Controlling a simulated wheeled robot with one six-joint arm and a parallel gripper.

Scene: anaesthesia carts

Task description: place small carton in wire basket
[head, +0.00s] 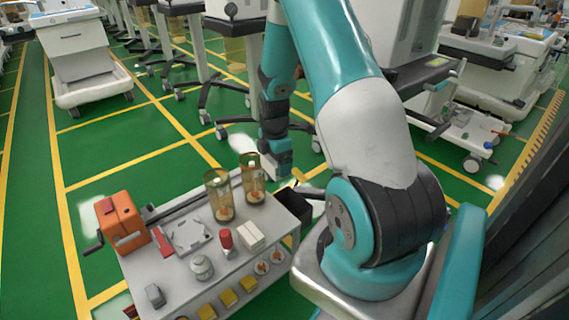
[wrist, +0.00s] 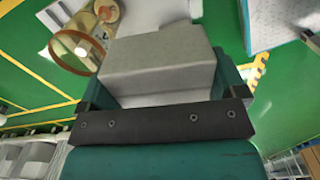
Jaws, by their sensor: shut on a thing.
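The small carton (wrist: 160,62), a plain pale grey box, fills the space between the fingers of my gripper (wrist: 165,85) in the wrist view. My gripper is shut on it. In the head view my gripper (head: 280,168) hangs in the air beyond the right rear corner of the cart, and the carton is hard to tell from the gripper there. I cannot make out a wire basket for certain in either view. A dark open bin (head: 293,208) is at the cart's right end, below my gripper.
The grey cart (head: 185,277) carries two amber-tinted jars (head: 219,197), an orange box with a crank (head: 122,222), a red-capped bottle (head: 226,240), a white jar (head: 202,267) and white boxes (head: 250,237). Wheeled stands are behind it. Green floor is open at left.

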